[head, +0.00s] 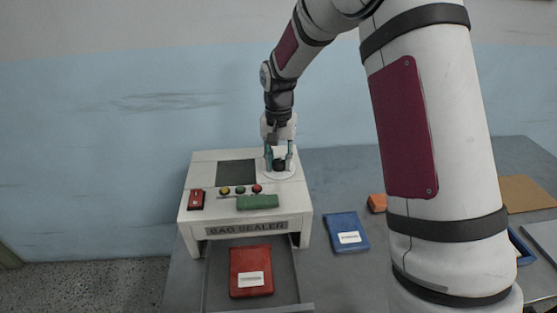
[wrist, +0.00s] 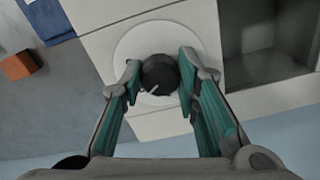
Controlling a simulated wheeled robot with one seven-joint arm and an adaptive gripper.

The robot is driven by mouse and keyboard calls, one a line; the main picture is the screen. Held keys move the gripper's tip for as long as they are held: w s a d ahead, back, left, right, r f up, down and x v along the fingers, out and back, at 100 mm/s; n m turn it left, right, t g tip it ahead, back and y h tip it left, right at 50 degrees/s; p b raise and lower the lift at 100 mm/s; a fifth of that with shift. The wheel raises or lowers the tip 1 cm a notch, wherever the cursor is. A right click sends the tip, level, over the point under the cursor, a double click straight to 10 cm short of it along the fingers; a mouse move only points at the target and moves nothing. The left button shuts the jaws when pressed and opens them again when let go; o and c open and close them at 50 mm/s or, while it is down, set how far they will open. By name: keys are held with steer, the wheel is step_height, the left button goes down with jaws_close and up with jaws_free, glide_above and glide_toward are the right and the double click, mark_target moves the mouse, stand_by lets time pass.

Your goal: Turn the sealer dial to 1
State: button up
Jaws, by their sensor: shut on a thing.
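The bag sealer (head: 250,215) is a white box on the grey table, with its name on the front. Its black dial (wrist: 159,76) sits on a round white plate (wrist: 125,50) and carries a short white pointer, which points down and left in the wrist view. In the head view the dial (head: 279,165) is at the right rear of the sealer's top, partly hidden by the fingers. My gripper (head: 280,158) comes down from above and is shut on the dial, one teal-padded finger on each side. No number marks can be read around the dial.
The sealer's top has a red switch (head: 196,199), small coloured buttons (head: 240,190), a green block (head: 257,202) and a dark panel (head: 236,172). A red packet (head: 251,270) lies in the tray below. A blue packet (head: 346,232) and orange block (head: 377,203) lie to the right.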

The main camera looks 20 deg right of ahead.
mark_target(280, 162)
steer(key=n, duration=0.5)
steer(key=shift+d+n, duration=0.1)
steer(key=shift+n, duration=0.3)
steer(key=n, duration=0.5)
stand_by(0.4)
steer(key=o, duration=1.2)
steer(key=shift+c, duration=0.2)
step_height(280, 162, up, 12)
